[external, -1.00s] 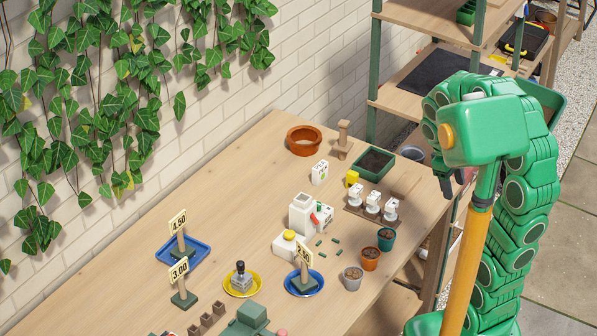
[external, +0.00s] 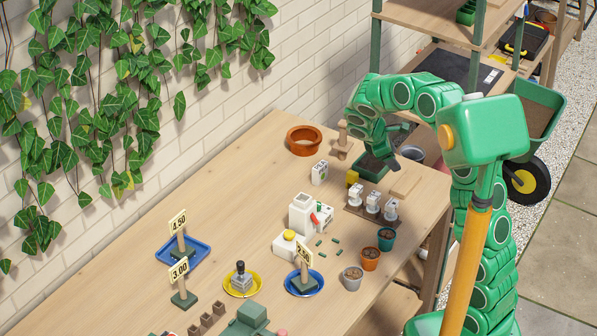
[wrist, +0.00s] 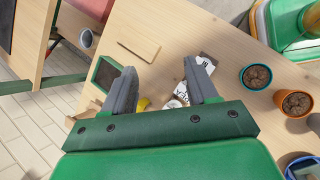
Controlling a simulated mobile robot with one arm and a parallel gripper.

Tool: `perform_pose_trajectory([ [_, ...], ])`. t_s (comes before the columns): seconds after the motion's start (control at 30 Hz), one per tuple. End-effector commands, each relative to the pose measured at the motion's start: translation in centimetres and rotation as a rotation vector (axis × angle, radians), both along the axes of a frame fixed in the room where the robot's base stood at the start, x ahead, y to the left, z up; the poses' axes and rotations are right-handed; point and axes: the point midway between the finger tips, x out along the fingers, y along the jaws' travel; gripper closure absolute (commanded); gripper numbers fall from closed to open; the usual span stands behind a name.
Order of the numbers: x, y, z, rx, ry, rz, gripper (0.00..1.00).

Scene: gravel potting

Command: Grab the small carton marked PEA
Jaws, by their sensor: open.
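I cannot read which one is marked PEA. In the wrist view, a white carton with dark lettering (wrist: 207,63) shows by the right finger, partly hidden by it, and more white print (wrist: 182,96) shows between the fingers. My gripper (wrist: 159,66) is open and empty, above the table close to the dark green tray and the cartons.
Teal (external: 386,239) and terracotta (external: 371,258) pots stand near the table's front edge.

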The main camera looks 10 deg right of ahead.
Motion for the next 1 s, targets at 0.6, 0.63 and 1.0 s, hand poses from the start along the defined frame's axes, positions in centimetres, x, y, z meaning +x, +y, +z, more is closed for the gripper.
perform_pose_trajectory([
  [0.6, 10.5, 9.9, -7.2, -0.265, 0.028, 0.415, 0.42],
  [0.63, 10.9, 10.4, -7.5, -0.28, 0.029, 0.432, 0.42],
  [1.0, 15.3, 16.7, -11.6, -0.48, 0.035, 0.655, 0.42],
])
